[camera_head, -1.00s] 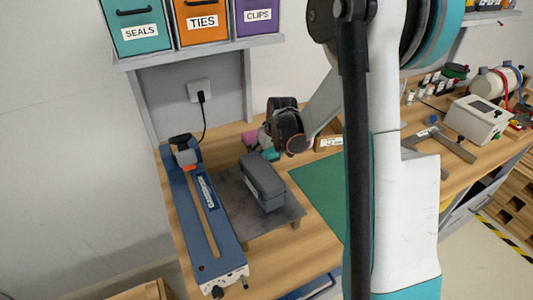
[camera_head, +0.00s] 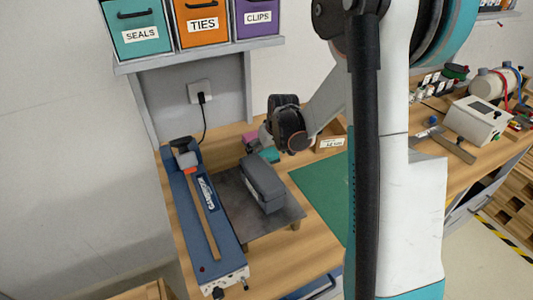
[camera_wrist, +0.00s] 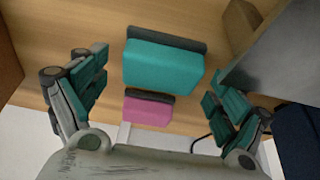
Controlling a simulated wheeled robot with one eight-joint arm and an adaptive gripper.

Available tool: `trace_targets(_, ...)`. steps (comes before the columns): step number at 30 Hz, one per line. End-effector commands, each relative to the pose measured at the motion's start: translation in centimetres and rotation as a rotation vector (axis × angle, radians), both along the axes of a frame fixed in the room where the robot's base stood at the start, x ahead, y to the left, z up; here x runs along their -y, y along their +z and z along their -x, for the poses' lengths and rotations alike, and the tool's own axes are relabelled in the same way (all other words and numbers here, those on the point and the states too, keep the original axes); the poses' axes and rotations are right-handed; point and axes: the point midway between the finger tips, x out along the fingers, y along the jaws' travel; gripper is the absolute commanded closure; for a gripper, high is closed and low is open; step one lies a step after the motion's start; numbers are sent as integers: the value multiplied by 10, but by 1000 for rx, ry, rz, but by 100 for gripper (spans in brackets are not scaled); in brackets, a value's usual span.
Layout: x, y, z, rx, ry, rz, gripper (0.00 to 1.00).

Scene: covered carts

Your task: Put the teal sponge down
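The teal sponge (camera_wrist: 163,65) has a dark grey pad along one long side. In the wrist view it lies on the wooden bench top between my spread fingers, with clear gaps on both sides. My gripper (camera_wrist: 158,88) is open and touches the sponge with neither finger. In the head view the sponge (camera_head: 270,156) shows as a small teal patch under my wrist, near the back of the bench. My fingers are mostly hidden there.
A pink sponge (camera_wrist: 148,109) lies beside the teal one. A grey box-shaped block (camera_head: 262,180) on a dark plate (camera_head: 232,198) and a blue sealer (camera_head: 222,245) stand nearby. A small labelled wooden bin (camera_head: 332,138) and a green mat (camera_head: 325,190) lie to the right.

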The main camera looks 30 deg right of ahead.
Motion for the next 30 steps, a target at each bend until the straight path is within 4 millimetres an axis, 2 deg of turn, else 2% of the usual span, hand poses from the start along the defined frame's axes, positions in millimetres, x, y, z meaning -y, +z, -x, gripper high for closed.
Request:
trace_targets(1,0,14,5,0,-1,0,10)
trace_targets(6,0,49,20,0,-1,0,10)
trace_targets(13,0,84,34,0,-1,0,10)
trace_targets(19,0,95,39,0,0,0,10)
trace_targets(30,0,96,40,0,0,0,10)
